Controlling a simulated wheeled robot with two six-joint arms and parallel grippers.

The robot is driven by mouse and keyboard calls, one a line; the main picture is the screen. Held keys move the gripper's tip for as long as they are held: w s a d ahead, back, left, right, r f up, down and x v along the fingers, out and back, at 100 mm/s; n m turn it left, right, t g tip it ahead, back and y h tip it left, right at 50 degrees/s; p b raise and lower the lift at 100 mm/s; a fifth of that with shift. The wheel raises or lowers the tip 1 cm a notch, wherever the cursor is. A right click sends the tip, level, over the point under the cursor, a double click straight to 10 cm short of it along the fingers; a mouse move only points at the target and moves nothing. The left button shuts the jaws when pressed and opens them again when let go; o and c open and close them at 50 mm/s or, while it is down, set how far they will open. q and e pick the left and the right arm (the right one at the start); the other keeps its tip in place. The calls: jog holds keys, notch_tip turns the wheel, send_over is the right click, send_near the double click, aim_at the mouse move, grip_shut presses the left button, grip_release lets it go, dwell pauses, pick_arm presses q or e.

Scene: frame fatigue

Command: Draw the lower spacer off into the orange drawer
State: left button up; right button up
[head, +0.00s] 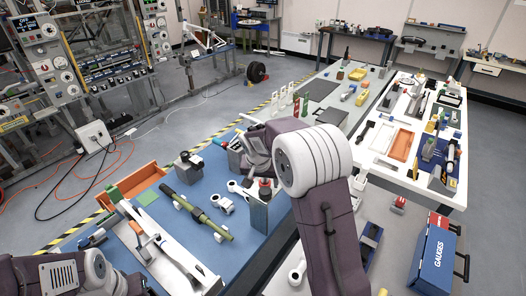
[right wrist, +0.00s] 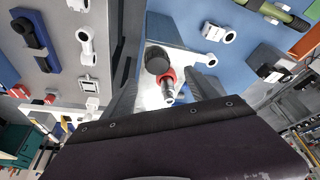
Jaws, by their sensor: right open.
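The orange drawer (head: 137,181) stands at the left edge of the blue worktop, beside a green block. Its orange edge also shows at the right of the right wrist view (right wrist: 304,46). A grey upright plate (head: 259,214) stands on the worktop with a black knob and red ring (head: 265,187) at its top. In the right wrist view a black cylinder (right wrist: 158,60), a red ring (right wrist: 168,76) and a silvery end show between the fingers. I cannot tell which part is the lower spacer. My right gripper (right wrist: 165,82) is open around these parts, with no clear contact. My left gripper is out of view.
A green tube (head: 197,211) on white supports, a black-topped block (head: 188,166) and white ring-ended parts (head: 223,203) lie on the blue worktop. A white tray (head: 165,255) fills its front left. A blue GAUGES case (head: 436,252) stands at the right.

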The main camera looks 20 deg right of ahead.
aim_at(264, 180)
jog(key=w+r, duration=0.1)
jog(key=w+d+r+m, duration=0.1)
jog(key=shift+w, duration=0.4)
jog(key=shift+w+f+h, duration=0.2)
jog(key=shift+w+h, duration=0.05)
jog(key=shift+h, duration=0.05)
jog(key=p+x, duration=0.2)
jog(key=x, duration=0.7)
jog(key=shift+w+p, duration=0.1)
jog(key=shift+p, duration=0.2)
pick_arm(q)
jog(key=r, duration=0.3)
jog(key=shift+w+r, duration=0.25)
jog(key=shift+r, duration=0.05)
pick_arm(e)
jog(key=shift+r, duration=0.1)
